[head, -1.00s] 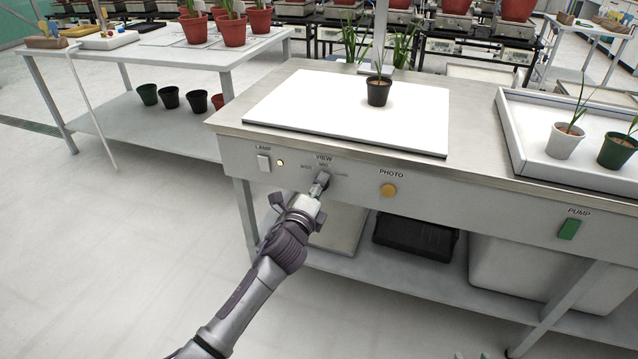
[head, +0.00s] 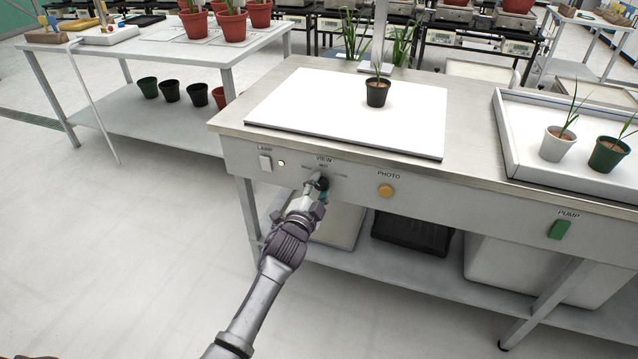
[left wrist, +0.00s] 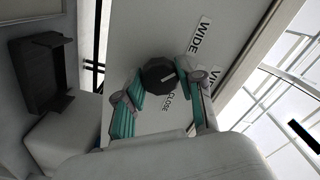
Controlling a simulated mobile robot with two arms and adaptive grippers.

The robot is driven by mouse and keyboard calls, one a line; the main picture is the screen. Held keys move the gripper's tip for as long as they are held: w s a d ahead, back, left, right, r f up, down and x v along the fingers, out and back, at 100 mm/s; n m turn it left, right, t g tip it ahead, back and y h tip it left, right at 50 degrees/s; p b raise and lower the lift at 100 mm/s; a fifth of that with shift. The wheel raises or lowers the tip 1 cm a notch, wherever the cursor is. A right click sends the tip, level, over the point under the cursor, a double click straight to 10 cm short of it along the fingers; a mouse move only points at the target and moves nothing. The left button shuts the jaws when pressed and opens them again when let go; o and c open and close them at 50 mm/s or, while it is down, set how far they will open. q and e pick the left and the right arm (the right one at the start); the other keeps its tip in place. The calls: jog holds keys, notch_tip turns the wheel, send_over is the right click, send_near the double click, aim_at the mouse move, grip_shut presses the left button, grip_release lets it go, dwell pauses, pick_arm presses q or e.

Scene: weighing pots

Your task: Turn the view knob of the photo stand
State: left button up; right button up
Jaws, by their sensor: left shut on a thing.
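The view knob (head: 324,183) is on the front panel of the photo stand (head: 235,154), under the VIEW label. My left gripper (head: 318,185) reaches it from the front and is shut on it. In the left wrist view, the dark many-sided knob (left wrist: 157,75) sits between the two teal-padded fingers (left wrist: 165,90). A short white mark on its face points toward the right of that picture. The labels WIDE and CLOSE show there around the knob; the MID label is not clear. My right gripper is not in view.
A lamp switch (head: 265,163) is left of the knob, and a yellow photo button (head: 386,191) is right of it. A green pump switch (head: 559,230) is farther right. A dark pot (head: 377,94) stands on the white board (head: 300,110). The floor at left is clear.

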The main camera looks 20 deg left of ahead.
pick_arm(q)
jog(key=shift+n, duration=0.6)
jog(key=shift+f+n+p, duration=0.15)
jog(key=shift+n+p, duration=0.3)
jog(key=shift+n, duration=0.05)
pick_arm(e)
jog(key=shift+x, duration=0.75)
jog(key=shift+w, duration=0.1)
pick_arm(q)
jog(key=o, duration=1.1)
jog(key=shift+o, duration=0.2)
jog(key=shift+s, duration=0.1)
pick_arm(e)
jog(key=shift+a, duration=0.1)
pick_arm(q)
jog(key=s, duration=1.2)
jog(key=shift+a, duration=0.2)
